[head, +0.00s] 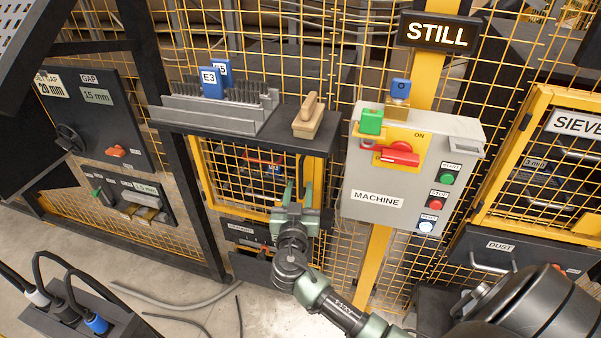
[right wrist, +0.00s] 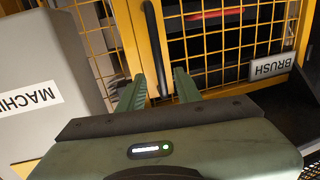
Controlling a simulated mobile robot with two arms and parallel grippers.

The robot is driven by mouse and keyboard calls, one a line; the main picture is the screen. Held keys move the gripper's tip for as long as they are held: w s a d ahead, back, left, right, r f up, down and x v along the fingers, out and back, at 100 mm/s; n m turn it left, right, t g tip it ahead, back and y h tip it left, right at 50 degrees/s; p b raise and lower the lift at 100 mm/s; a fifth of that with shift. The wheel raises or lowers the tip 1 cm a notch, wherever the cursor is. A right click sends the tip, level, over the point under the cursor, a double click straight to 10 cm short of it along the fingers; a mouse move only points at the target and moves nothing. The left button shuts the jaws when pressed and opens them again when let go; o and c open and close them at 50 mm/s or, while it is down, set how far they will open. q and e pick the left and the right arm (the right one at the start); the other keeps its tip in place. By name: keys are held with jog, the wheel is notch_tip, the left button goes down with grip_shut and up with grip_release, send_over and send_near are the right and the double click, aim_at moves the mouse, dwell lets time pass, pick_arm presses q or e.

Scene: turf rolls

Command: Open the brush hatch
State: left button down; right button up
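The brush hatch (head: 240,211) is a yellow-framed mesh door under the dark shelf in the head view, and it looks shut. It also shows in the right wrist view (right wrist: 164,45), with a "BRUSH" label (right wrist: 271,67) upside down beside it. Its black bar handle (right wrist: 152,40) runs down between the fingers of my right gripper (right wrist: 159,78). That gripper is open, its green fingers apart on either side of the handle with gaps showing. My left gripper is not in view.
The shelf (head: 285,138) above the hatch carries the E3 and E5 tags, a brush strip and a wooden-handled brush (head: 309,118). The grey machine box (head: 375,175) with its buttons stands close right of the gripper. Hoses (head: 180,304) lie on the floor.

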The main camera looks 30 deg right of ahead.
aim_at(301, 178)
jog(key=p+x, duration=0.1)
jog(key=x, duration=0.4)
jog(key=shift+w+d, duration=0.15)
jog(key=shift+w, duration=0.1)
grip_shut()
dwell(1.2)
